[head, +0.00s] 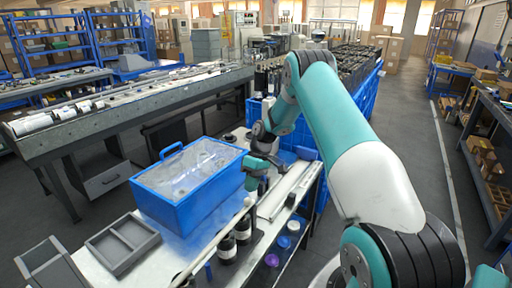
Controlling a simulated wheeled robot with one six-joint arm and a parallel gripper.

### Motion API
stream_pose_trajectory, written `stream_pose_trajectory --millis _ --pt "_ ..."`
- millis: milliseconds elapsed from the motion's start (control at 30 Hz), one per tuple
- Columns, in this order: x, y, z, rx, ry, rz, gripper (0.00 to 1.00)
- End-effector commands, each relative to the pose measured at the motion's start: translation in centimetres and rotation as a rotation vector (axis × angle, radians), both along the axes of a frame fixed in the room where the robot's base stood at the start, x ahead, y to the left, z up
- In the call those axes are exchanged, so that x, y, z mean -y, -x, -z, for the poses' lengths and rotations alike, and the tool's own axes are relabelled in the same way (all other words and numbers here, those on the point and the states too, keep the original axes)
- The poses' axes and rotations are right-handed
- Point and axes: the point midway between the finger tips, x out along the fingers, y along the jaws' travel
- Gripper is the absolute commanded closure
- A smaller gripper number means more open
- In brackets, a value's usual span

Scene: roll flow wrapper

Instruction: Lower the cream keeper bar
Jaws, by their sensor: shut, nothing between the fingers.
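A long, thin cream bar (212,244), which looks like the keeper bar, runs slantwise along the front of the workbench, beside the blue box. Its upper end is close to my gripper. My gripper (252,186) is shut and empty, pointing down just right of the blue box. The picture is too small to tell whether its fingers touch the bar. My arm comes in from the right and hides part of the bench behind it.
A blue box (165,208) with a clear lid and a handle stands left of my gripper. Black bottles (228,248) with white tops stand right of the bar. A grey divided tray (122,246) lies at the front left. The floor aisle at right is clear.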

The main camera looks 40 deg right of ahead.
Motion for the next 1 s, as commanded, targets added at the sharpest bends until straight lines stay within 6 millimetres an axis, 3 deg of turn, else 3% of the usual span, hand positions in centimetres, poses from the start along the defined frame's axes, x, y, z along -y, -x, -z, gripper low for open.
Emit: stream_pose_trajectory --millis 33,67,300,500,867,967,1000 --pt "0.2 -0.2 -2.0 0.007 0.002 -0.003 1.0" --pt "0.9 -0.5 -1.8 0.01 0.002 -0.001 1.0" --pt "4.5 -1.6 -6.4 0.01 0.002 -0.003 1.0" --pt "5.9 -2.0 -8.4 0.008 0.0 -0.005 1.0" --pt "6.1 -2.1 -8.8 0.007 0.001 -0.007 1.0" --pt "4.7 -2.4 -10.0 0.013 0.006 -0.017 1.0" --pt "3.4 -2.6 -11.0 0.019 0.008 -0.023 1.0"
